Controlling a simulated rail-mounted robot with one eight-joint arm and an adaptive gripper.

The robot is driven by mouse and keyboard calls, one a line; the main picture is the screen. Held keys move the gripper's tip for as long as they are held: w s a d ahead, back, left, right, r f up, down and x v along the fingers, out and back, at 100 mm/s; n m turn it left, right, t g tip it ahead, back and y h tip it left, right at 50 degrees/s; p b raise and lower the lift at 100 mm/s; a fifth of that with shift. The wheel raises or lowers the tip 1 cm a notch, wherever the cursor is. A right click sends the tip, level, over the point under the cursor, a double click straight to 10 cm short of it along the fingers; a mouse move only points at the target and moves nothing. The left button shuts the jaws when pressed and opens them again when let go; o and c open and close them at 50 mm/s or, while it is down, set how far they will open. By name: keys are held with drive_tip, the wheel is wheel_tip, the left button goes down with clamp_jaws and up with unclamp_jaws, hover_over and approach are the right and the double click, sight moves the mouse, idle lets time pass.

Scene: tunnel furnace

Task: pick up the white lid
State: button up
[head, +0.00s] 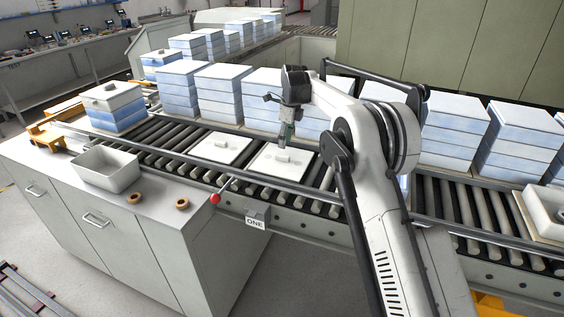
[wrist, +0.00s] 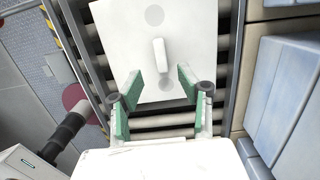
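A flat white lid (head: 268,166) with a small raised handle lies on the roller conveyor in the head view. The same lid (wrist: 130,40) fills the upper middle of the wrist view, its bar-shaped handle (wrist: 161,55) pointing toward the gripper. My gripper (head: 286,142) points down above this lid in the head view.
A second white lid (head: 218,148) lies just left on the rollers. Stacked blue-white boxes (head: 218,92) line the conveyor behind. A metal rail (head: 180,157) with a red knob (head: 214,198) runs along the front. An open white bin (head: 107,169) stands on the cabinet.

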sight(283, 155)
drive_tip(key=shift+w+a+f+p, duration=0.1)
drive_tip(key=shift+a+f+p, duration=0.1)
drive_tip(key=shift+f, duration=1)
drive_tip(key=shift+w+a+f+p, duration=0.1)
drive_tip(key=shift+f+p, duration=0.1)
drive_tip(key=shift+f, duration=1)
drive_tip(key=shift+a+f+p, duration=0.1)
drive_tip(key=shift+f+p, duration=0.1)
drive_tip(key=shift+f, duration=1)
clamp_jaws()
drive_tip(key=shift+r, duration=0.1)
